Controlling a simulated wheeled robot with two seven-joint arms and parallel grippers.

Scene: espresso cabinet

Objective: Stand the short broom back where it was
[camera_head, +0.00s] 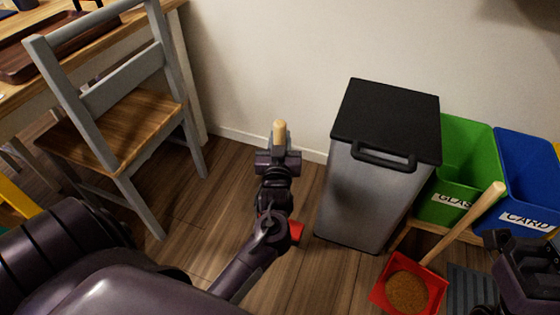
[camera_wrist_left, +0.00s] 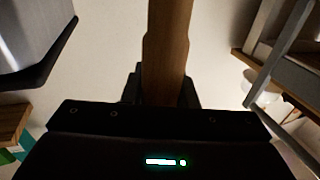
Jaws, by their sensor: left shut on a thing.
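The short broom shows its pale wooden handle top (camera_head: 279,130) above my left gripper (camera_head: 278,160), which is shut around the handle. The handle also runs up the middle of the left wrist view (camera_wrist_left: 167,45). A red part (camera_head: 296,231) shows low behind my left arm, near the floor; it looks like the broom's head, but most of it is hidden. I cannot tell if it touches the floor. My right gripper (camera_head: 525,255) is partly in view at the lower right edge; its fingers are not clear.
A grey bin with black lid (camera_head: 385,120) stands right of the broom, against the wall. Green (camera_head: 462,150) and blue (camera_head: 530,180) crates are beyond it. A red dustpan (camera_head: 432,287) holds brown stuff. A grey chair (camera_head: 110,95) is left. Floor between chair and bin is clear.

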